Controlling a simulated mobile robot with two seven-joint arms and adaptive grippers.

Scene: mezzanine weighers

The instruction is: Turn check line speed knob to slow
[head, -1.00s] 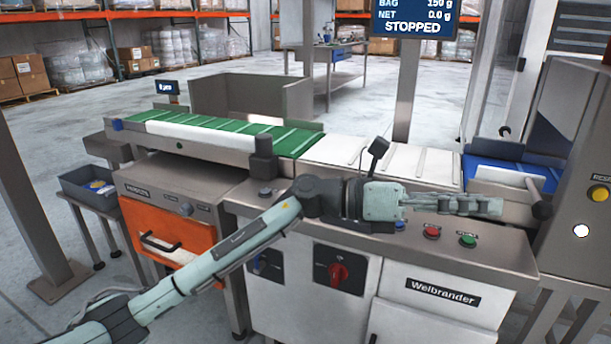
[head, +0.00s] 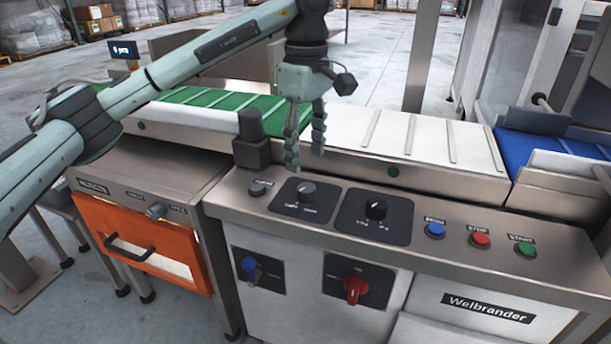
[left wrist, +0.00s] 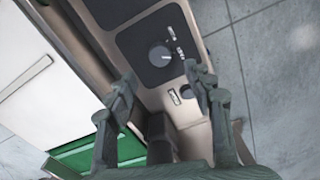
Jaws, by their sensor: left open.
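Two round knobs sit on dark plates on the steel console: a grey-topped knob (head: 306,190) on the left and a black knob (head: 376,207) to its right. Their small labels are too blurred to read, so I cannot tell which is the check line speed knob. My left gripper (head: 306,158) points down, open and empty, above and behind the left knob, apart from it. In the left wrist view a knob (left wrist: 160,55) on its dark plate shows just beyond and between the open fingers (left wrist: 160,82). My right gripper is not in view.
A dark upright post (head: 250,140) stands left of the gripper. Blue (head: 435,229), red (head: 479,240) and green (head: 525,250) buttons are to the right. A belt conveyor (head: 440,140) runs behind the console; red (head: 356,287) and blue (head: 254,268) switches are on its front.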

